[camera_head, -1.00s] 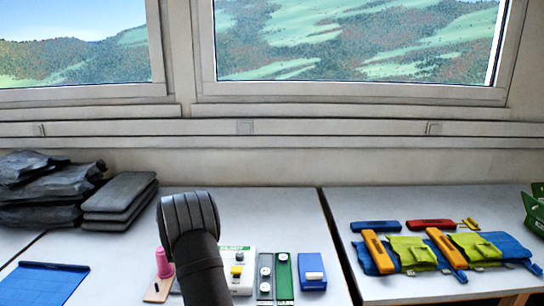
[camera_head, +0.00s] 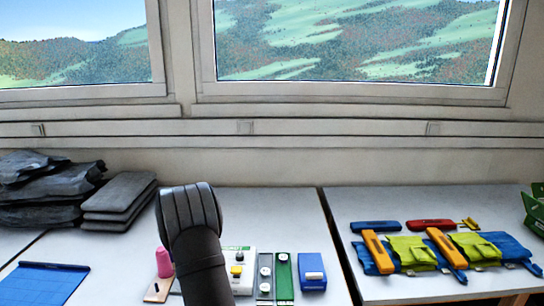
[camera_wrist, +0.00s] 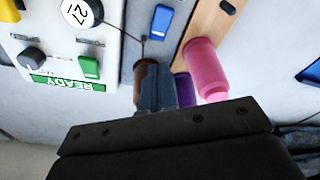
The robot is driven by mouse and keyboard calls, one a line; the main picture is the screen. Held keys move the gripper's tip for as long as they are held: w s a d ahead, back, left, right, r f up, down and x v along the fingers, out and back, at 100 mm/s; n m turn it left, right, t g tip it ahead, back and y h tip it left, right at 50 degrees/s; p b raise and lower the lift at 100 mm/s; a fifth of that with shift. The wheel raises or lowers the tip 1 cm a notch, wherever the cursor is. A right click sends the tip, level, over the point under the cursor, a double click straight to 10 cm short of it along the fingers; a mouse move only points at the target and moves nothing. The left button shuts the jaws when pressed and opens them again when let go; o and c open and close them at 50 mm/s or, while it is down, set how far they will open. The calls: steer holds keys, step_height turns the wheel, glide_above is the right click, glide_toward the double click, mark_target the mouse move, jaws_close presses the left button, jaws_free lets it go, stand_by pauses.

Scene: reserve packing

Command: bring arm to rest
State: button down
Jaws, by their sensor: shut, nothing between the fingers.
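My dark arm rises at the front of the left-middle table in the head view, its rounded end over the table. It hides my gripper there. In the wrist view my gripper (camera_wrist: 153,85) shows as a narrow dark pair of fingers, shut and empty. Beside it is a pink cylinder (camera_wrist: 207,70) on a wooden strip, also seen in the head view (camera_head: 165,262). A brown cylinder (camera_wrist: 140,75) and a purple one (camera_wrist: 185,88) show close behind the fingers, partly hidden. I cannot tell whether the fingers touch them.
A white box (camera_wrist: 65,45) with a green READY label, dial and buttons stands beside my gripper. A green panel (camera_head: 284,277) and a blue box (camera_head: 312,271) stand to the right. Grey pads (camera_head: 120,198) lie left. Tool pouches (camera_head: 412,254) lie on the right table.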

steer(key=s+d+r+m+y, duration=0.1)
steer(key=d+r+m, duration=0.2)
steer(key=r, duration=0.4)
steer(key=shift+s+d+r, duration=0.2)
steer(key=shift+s+d, duration=0.1)
steer(key=shift+d, duration=0.25)
